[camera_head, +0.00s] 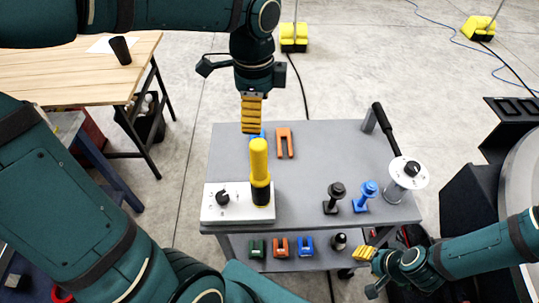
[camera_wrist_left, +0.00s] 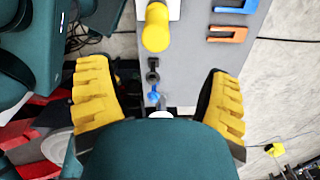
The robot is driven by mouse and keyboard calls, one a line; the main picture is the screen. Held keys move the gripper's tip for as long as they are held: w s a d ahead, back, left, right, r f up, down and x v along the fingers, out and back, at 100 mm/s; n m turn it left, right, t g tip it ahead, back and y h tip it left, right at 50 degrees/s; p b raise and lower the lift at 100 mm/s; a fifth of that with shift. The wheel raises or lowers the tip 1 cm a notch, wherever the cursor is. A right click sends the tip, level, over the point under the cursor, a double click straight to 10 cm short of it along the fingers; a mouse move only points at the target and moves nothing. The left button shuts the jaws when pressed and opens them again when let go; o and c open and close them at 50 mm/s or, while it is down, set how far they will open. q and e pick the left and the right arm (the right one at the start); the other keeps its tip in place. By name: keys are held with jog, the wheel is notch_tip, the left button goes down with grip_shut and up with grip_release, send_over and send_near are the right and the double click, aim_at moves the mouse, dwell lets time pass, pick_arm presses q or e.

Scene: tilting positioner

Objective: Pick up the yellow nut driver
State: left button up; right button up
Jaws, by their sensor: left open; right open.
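The yellow nut driver (camera_head: 259,160) stands upright, its lower end in a black holder on the white control box (camera_head: 237,214) at the table's front left. In the left wrist view the nut driver (camera_wrist_left: 156,28) shows at the top, ahead of the fingers and not between them. My left gripper (camera_head: 251,128) hangs from above, just behind the nut driver's top in the head view. Its yellow fingers (camera_wrist_left: 160,100) are spread wide and empty. My right gripper (camera_head: 365,254) is low at the front right, away from the nut driver; it is open, and I see nothing held.
On the grey table (camera_head: 330,165) are an orange U-shaped piece (camera_head: 285,142), a partly hidden blue one, a black bolt-like part (camera_head: 334,197), a blue one (camera_head: 366,195) and a lever dial unit (camera_head: 405,176). Coloured blocks (camera_head: 281,245) sit on the shelf below. The table's middle is clear.

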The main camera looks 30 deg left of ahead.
aim_at(257, 143)
pick_arm(q)
jog(key=shift+f, duration=0.4)
jog(key=f+b, duration=0.1)
jog(key=f, duration=0.6)
jog(key=shift+s, duration=0.2)
jog(key=shift+d+f+b, duration=0.15)
jog(key=shift+f+b, duration=0.15)
jog(key=shift+f, duration=2.7)
jog(key=shift+r, duration=0.1)
grip_shut()
